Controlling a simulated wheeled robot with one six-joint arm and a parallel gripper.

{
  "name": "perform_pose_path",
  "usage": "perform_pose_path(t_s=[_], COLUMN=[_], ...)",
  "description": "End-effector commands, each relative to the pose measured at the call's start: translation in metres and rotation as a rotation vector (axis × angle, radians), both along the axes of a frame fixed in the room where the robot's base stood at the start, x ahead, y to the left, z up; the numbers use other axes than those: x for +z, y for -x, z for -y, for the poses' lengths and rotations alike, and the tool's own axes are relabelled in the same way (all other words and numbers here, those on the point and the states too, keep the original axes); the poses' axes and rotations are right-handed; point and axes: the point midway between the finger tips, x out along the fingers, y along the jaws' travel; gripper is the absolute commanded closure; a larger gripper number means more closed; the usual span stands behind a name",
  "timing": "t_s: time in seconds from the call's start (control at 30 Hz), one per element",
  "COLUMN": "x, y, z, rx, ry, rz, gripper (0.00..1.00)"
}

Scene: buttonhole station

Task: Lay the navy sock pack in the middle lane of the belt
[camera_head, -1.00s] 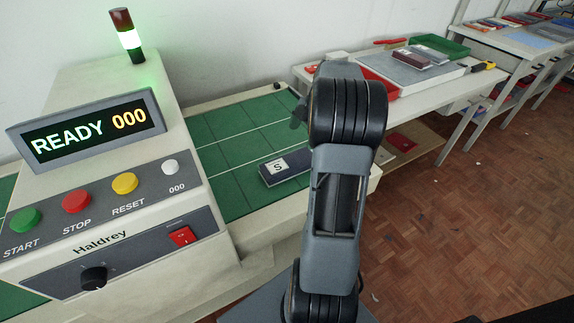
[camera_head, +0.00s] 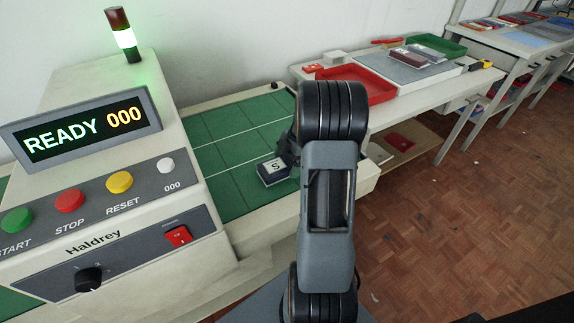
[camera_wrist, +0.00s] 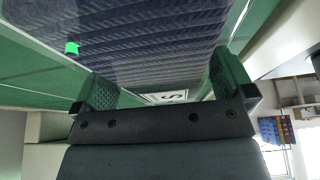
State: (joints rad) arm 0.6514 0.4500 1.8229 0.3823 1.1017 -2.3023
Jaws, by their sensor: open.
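The navy sock pack (camera_head: 268,180), with a white "S" label, lies on the green belt (camera_head: 225,150). It appears to be in the lane nearest the front, close to the white line that bounds the middle lane. My gripper (camera_head: 284,150) is low over the belt at the pack, and my arm hides the pack's right part. In the wrist view the ribbed navy pack (camera_wrist: 140,45) fills the upper middle. My open gripper (camera_wrist: 166,84) has a finger at each side of it. Whether the fingers touch the pack cannot be told.
The control console (camera_head: 110,180) stands left of the belt, its display reading READY 000. A side table right of the belt holds a red tray (camera_head: 368,88), a green tray (camera_head: 437,45) and a grey mat with packs. The belt's far lanes look clear.

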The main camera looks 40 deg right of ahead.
Motion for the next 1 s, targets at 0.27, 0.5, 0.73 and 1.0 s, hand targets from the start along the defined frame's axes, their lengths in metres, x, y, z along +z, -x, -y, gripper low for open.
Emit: perform_pose_path(t_s=[0.27,0.5,0.73,1.0], x=[-0.004,-0.0039,-0.0035,-0.001], y=[-0.0003,-0.0002,-0.0003,-0.0005], z=[-0.0017,-0.0016,-0.0014,-0.0014], rx=[0.0,-0.001,-0.001,-0.001], ry=[0.0,0.0,0.0,0.001], rz=[0.001,0.001,0.001,0.002], gripper=[0.0,0.18,0.37,0.42])
